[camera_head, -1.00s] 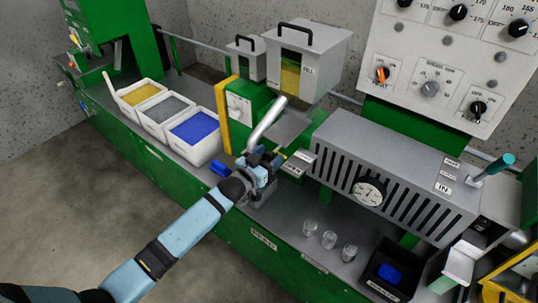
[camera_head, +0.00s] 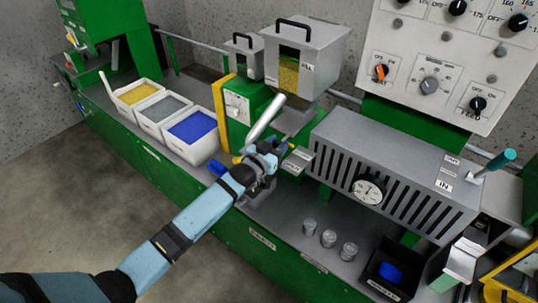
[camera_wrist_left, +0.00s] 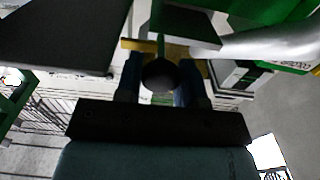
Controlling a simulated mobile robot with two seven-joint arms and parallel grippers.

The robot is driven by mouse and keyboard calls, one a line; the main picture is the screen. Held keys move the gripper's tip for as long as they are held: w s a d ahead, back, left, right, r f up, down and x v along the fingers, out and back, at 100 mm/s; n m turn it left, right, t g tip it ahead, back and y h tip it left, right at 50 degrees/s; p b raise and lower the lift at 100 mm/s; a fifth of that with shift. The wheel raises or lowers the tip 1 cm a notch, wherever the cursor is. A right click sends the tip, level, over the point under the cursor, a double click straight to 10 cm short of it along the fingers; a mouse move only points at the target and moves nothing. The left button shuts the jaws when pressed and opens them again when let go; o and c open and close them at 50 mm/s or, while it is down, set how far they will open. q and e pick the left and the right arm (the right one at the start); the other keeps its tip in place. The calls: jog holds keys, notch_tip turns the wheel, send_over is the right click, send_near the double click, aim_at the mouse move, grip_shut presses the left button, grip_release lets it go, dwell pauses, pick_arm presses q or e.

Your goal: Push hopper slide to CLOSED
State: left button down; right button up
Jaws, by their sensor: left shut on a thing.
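The grey hopper (camera_head: 312,50) with a black handle stands above the machine. A window in its front shows yellow pellets (camera_head: 289,72). My left gripper (camera_head: 280,150) is below the hopper, beside the slanted silver tube (camera_head: 264,122). In the left wrist view my left gripper (camera_wrist_left: 161,85) is shut on a round dark knob (camera_wrist_left: 160,74), between its two fingers. A yellow bar (camera_wrist_left: 135,45) runs across just beyond the knob. The slide's position and its CLOSED mark cannot be made out. My right gripper is not in view.
A grey slotted barrel housing (camera_head: 400,170) with a dial (camera_head: 368,190) is right of my gripper. Bins of yellow, grey and blue pellets (camera_head: 192,128) stand to the left.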

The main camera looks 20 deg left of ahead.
pick_arm(q)
jog(key=shift+w+d, duration=0.25)
jog(key=shift+w, duration=0.35)
jog(key=shift+r, duration=0.15)
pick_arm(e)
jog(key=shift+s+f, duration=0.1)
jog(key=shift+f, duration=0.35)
pick_arm(q)
jog(key=c, duration=0.9)
grip_release()
jog(key=shift+w, duration=0.1)
jog(key=shift+o, duration=0.7)
jog(key=shift+w, duration=0.1)
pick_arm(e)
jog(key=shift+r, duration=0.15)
